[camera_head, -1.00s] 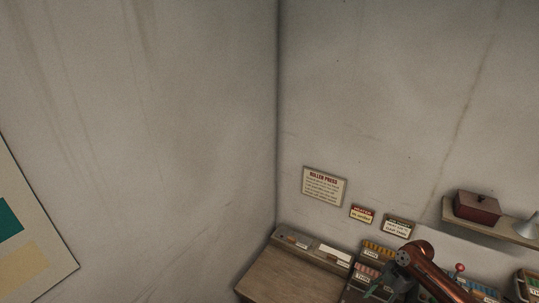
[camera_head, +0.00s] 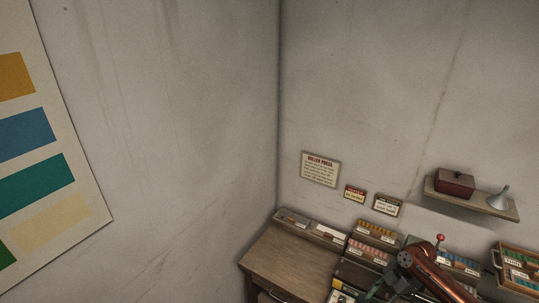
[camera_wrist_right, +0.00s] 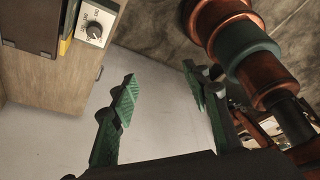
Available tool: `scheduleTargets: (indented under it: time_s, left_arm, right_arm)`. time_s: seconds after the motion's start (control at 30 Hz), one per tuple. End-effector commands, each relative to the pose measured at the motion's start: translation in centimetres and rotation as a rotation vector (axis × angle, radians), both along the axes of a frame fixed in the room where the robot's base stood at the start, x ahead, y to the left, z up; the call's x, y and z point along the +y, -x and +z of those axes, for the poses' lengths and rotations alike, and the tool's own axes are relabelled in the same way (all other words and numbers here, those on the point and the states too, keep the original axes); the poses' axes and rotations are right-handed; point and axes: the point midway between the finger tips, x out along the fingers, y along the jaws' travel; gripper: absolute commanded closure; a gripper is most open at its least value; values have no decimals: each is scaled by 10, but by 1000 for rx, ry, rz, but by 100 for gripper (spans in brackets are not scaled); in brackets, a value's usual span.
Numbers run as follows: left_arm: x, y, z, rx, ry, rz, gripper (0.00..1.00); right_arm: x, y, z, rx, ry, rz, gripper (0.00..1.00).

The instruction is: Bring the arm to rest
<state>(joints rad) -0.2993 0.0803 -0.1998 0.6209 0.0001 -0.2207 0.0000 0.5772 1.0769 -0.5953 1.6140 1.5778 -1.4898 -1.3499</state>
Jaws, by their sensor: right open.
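My right gripper (camera_wrist_right: 159,80) is open in the right wrist view. Its two green-padded fingers stand apart with nothing between them, over a pale, plain surface. In the head view a copper-coloured arm of mine (camera_head: 427,272) shows at the lower right, in front of the bench. I cannot make out its fingertips clearly there. My left gripper is not in view.
A wooden bench (camera_head: 292,262) stands in the corner, with labelled trays (camera_head: 368,252) along its back. A shelf (camera_head: 470,200) holds a dark red box (camera_head: 454,183) and a funnel (camera_head: 499,198). The right wrist view shows a wooden panel with a dial (camera_wrist_right: 94,30).

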Motion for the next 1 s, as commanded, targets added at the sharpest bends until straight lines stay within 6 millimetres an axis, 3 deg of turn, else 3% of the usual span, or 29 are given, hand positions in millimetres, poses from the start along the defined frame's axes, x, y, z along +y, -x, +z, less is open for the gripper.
scheduleTargets:
  time_s: [0.37,0.53,0.67,0.87,1.0]
  left_arm:
    - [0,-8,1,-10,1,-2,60]
    - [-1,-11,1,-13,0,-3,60]
    - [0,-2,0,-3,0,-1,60]
    - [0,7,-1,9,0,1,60]
    - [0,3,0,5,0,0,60]
  right_arm:
    - [45,25,-50,36,34,-40,57]
    - [69,49,-80,48,51,-104,57]
    - [91,71,-102,51,59,-189,57]
    - [130,122,-130,44,53,-472,57]
    - [133,157,-128,31,43,-799,57]
